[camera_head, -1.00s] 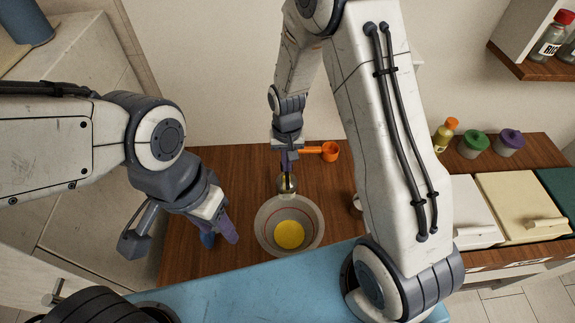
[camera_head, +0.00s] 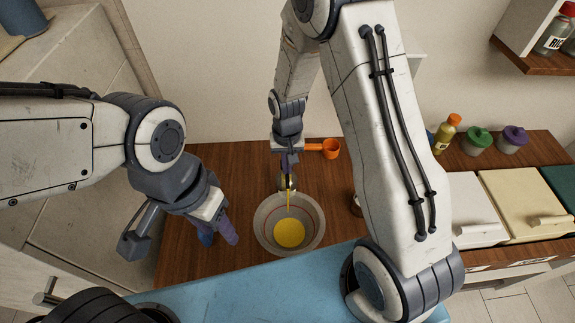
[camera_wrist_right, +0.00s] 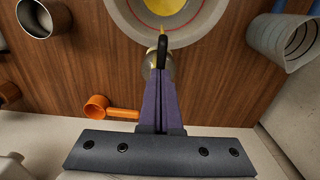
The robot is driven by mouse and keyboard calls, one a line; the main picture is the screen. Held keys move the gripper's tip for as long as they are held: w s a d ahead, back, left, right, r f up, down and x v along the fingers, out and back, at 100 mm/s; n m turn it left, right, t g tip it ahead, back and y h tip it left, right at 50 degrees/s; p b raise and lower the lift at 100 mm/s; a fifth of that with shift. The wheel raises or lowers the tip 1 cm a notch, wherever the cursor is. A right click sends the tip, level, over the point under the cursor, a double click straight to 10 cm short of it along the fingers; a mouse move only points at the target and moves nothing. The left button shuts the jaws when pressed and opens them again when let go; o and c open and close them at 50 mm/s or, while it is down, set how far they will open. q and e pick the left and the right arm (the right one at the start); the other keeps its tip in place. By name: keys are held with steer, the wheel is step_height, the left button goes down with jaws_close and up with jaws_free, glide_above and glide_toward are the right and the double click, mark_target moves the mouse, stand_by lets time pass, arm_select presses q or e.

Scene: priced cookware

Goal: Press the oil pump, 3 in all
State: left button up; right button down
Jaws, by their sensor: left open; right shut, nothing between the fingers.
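The oil pump (camera_head: 286,183) stands on the wooden counter behind a pale grey bowl (camera_head: 263,225). A thin yellow stream (camera_head: 288,200) runs from the pump into the yellow oil (camera_head: 289,232) in the bowl. My right gripper (camera_head: 287,168) is shut and empty, pointing down on top of the pump. In the right wrist view its purple fingers (camera_wrist_right: 160,75) hide most of the pump (camera_wrist_right: 148,66), and the bowl (camera_wrist_right: 125,20) lies just beyond. My left gripper (camera_head: 220,232) is open and empty, left of the bowl.
An orange measuring cup (camera_head: 331,149) lies behind and right of the pump. A metal cup (camera_wrist_right: 42,18) shows in the wrist view. Several jars (camera_head: 478,140) and lidded boxes (camera_head: 520,200) stand at the right. A blue surface (camera_head: 240,285) lies in front.

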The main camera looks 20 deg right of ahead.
steer(key=shift+r+p, duration=1.55)
steer(key=shift+r, duration=0.05)
steer(key=shift+f, duration=0.15)
steer(key=shift+f+b, duration=1.4)
steer(key=shift+f, duration=0.3)
steer(key=shift+r, duration=0.2)
steer(key=shift+r+p, duration=0.2)
steer(key=shift+p, duration=0.15)
steer(key=shift+r+p, duration=1.2)
steer(key=shift+r, duration=0.2)
